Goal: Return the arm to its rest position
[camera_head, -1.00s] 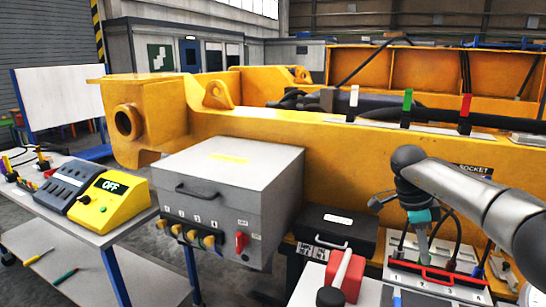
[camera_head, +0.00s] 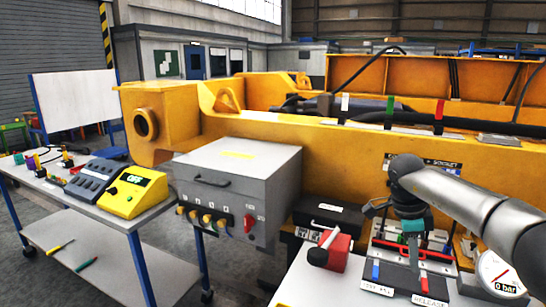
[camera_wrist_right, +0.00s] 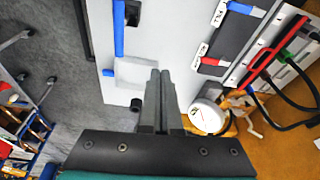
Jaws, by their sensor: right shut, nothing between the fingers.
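My right arm (camera_head: 460,205) comes in from the right edge in the head view, bent at a dark joint. Its right gripper (camera_head: 413,262) points down over the white bench, in front of the red-barred rack. In the right wrist view the two fingers of the right gripper (camera_wrist_right: 160,76) lie together, with nothing between them. They are apart from the handles and the gauge. My left gripper is in neither view.
Close by are a round gauge (camera_head: 502,272) reading 0 bar, a red handle (camera_head: 424,284), a blue handle (camera_head: 376,270) and a red block (camera_head: 341,253). A grey box (camera_head: 240,170) and the yellow beam (camera_head: 330,150) stand beyond. The gauge also shows in the wrist view (camera_wrist_right: 207,117).

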